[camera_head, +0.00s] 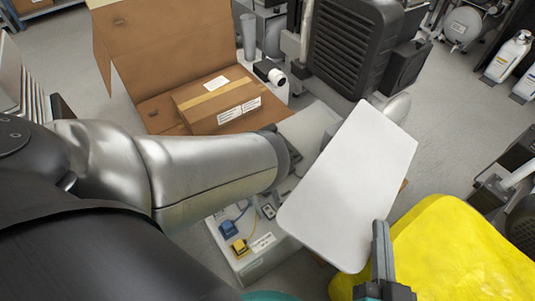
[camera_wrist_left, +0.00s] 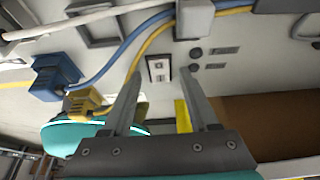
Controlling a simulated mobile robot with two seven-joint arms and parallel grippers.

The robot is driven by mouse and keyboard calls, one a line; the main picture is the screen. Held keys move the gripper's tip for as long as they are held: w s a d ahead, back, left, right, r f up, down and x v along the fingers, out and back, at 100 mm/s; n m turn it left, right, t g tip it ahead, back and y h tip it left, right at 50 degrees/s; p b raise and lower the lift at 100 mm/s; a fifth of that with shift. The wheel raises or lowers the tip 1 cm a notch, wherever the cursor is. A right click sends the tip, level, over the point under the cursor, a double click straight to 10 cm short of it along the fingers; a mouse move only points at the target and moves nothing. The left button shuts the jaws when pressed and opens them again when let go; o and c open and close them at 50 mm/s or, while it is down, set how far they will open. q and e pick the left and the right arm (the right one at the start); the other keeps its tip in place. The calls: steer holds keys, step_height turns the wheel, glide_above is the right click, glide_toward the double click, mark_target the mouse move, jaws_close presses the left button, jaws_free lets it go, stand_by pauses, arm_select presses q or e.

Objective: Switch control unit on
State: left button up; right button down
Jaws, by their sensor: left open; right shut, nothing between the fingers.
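The control unit's light grey panel (camera_head: 262,262) shows low in the head view, partly behind my left arm. It carries a small rocker switch (camera_head: 268,211), a blue plug (camera_head: 230,228) and a yellow plug (camera_head: 240,248). My right gripper (camera_head: 381,245) is shut and empty before a white board's lower edge.
The white board (camera_head: 350,185) covers the middle of the head view. Blue and yellow cables (camera_wrist_left: 130,55) run close to my left fingers. An open cardboard box (camera_head: 160,95) stands behind, a yellow cover (camera_head: 450,255) at right.

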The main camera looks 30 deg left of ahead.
arm_select(q)
steer(key=shift+c, duration=0.2)
jaws_close()
stand_by(0.3)
